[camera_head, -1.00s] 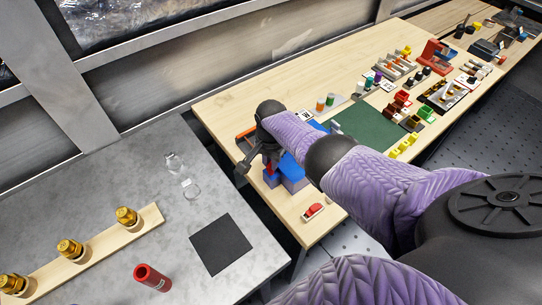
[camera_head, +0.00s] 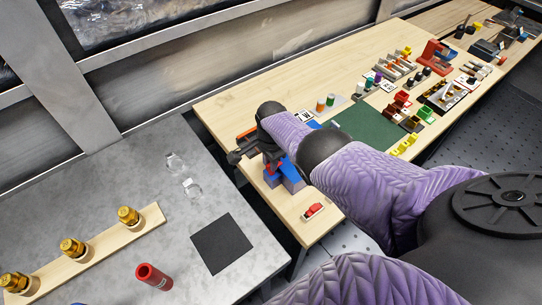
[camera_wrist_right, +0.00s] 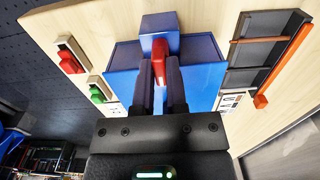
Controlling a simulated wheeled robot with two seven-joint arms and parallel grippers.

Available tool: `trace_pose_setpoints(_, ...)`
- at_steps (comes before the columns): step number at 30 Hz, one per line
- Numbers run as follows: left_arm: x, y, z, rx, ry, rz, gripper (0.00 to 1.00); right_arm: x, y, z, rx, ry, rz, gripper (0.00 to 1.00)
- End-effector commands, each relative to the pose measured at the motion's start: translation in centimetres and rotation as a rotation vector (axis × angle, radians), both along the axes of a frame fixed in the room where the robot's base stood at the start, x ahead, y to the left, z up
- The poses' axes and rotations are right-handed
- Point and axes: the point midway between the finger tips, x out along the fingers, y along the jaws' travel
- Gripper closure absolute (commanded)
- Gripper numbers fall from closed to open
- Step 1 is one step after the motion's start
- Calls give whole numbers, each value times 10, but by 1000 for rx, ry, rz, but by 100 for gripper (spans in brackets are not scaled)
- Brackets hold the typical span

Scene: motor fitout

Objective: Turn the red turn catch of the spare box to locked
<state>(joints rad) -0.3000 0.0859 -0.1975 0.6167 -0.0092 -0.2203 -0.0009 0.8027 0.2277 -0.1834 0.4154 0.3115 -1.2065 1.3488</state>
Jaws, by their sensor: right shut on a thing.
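The spare box (camera_wrist_right: 205,84) is blue and sits on the wooden bench; it also shows in the head view (camera_head: 291,174), partly behind my right arm. Its red turn catch (camera_wrist_right: 160,48) stands at the blue block on the box, in the middle of the right wrist view. My right gripper (camera_wrist_right: 160,72) is shut on the red catch, with one dark finger on each side of it. In the head view my wrist hides most of the catch. The catch's exact angle against its locked mark cannot be told. My left gripper is not in view.
A red catch on a grey plate (camera_wrist_right: 68,60) and a green one (camera_wrist_right: 97,93) lie beside the box. A dark tray (camera_wrist_right: 258,50) with an orange bar (camera_wrist_right: 284,66) is on the other side. A green mat (camera_head: 370,128) and several small parts lie farther along the bench.

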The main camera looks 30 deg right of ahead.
Motion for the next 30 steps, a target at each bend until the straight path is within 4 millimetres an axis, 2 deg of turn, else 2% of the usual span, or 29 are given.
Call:
trace_pose_setpoints(6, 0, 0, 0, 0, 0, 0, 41, 2, -2, 2, -5, -6, 1, 100)
trace_pose_setpoints(7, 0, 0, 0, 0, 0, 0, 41, 2, -2, 2, -5, -6, 1, 80)
trace_pose_setpoints(11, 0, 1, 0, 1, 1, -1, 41, 1, -1, 2, -4, -4, 1, 52)
trace_pose_setpoints(12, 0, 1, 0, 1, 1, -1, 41, 1, -1, 1, -3, -4, 1, 49)
trace_pose_setpoints(20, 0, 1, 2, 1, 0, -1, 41, 1, -1, 3, -2, -2, 1, 49)
trace_pose_setpoints(23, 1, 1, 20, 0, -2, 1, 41, 1, 0, 22, -1, -5, 1, 49)
trace_pose_setpoints(27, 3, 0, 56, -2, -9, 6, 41, 1, -1, 63, -2, -5, 1, 49)
trace_pose_setpoints(30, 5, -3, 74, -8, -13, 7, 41, 1, -1, 85, -3, -5, 1, 49)
